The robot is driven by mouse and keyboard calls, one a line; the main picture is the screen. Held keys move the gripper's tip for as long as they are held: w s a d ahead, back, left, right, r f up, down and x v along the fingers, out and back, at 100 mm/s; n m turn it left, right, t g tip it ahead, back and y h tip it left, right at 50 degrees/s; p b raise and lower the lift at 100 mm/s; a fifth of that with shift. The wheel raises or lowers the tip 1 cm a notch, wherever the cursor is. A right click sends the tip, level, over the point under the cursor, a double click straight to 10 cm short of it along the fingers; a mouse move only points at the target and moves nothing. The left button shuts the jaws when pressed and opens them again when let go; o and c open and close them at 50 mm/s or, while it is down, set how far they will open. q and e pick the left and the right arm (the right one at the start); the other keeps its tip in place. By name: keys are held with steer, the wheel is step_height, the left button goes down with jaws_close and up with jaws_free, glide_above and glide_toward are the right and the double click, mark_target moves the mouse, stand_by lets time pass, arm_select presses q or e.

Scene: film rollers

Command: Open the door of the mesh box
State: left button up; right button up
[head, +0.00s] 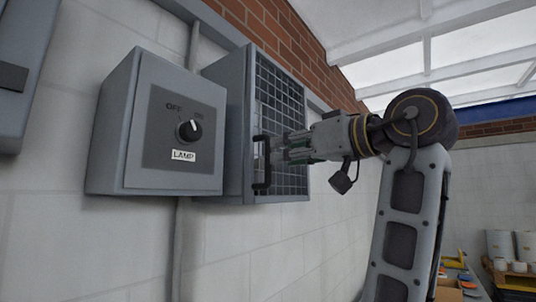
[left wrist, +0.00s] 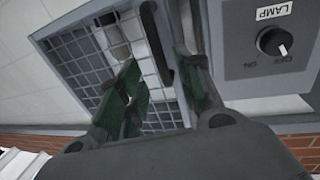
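The grey mesh box (head: 228,115) is fixed to the wall, and its mesh door (head: 280,100) looks shut. The mesh also shows in the left wrist view (left wrist: 80,50). A black bar handle (head: 261,175) stands upright on the door's near edge. My left gripper (head: 274,152) reaches in from the right at the handle. In the left wrist view its green-padded fingers (left wrist: 158,72) are apart, with the dark handle bar (left wrist: 153,35) between them. I cannot tell whether either finger touches it. My right gripper is not in view.
A grey switch box (head: 115,130) with a black knob and a LAMP label is on the wall just left of the mesh box. A conduit runs down the wall. White rolls (head: 500,244) stand far back at right. The space below the mesh box is clear.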

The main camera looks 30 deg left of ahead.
mark_target(268, 178)
arm_select(q)
steer(key=shift+p+x, duration=0.5)
steer(key=shift+x, duration=2.8)
jaws_close()
